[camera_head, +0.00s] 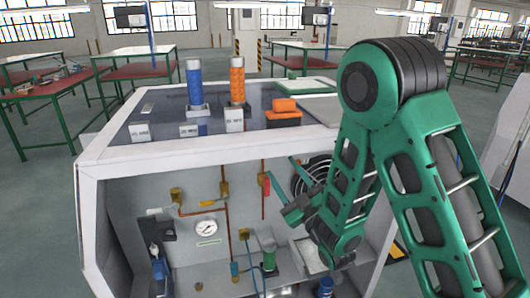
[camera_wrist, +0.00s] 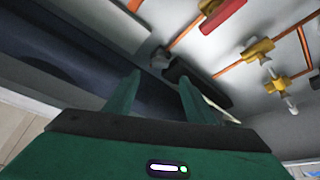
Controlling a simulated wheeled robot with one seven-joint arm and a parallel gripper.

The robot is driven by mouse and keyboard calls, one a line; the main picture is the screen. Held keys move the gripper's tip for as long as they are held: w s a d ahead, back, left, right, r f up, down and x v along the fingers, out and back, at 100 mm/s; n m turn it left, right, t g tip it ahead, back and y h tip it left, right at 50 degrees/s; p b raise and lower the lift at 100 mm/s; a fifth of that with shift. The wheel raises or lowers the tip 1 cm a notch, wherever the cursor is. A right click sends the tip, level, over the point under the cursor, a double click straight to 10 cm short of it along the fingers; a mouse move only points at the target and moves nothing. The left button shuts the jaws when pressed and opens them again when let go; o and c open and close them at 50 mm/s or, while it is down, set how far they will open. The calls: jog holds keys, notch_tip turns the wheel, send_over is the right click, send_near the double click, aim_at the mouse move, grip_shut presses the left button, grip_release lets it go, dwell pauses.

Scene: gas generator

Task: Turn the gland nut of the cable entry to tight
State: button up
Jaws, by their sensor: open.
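My gripper (camera_head: 280,167) reaches into the open front of the white-framed generator housing, near its inner back wall. In the wrist view my gripper (camera_wrist: 159,78) shows two green fingers spread apart with nothing held between them. A small dark grey fitting (camera_wrist: 160,57) lies just beyond the fingertips, beside a black block (camera_wrist: 190,82). This fitting may be the cable entry's gland nut, but the view is too dim to tell. I cannot make out the gland nut in the head view, where my arm covers the right part of the interior.
A red valve handle (camera_head: 265,183) on copper pipe is close to the fingers; it also shows in the wrist view (camera_wrist: 222,15). The housing frame (camera_head: 200,148) edges the opening.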

jog(key=x, duration=1)
jog(key=shift+s+a, duration=0.1)
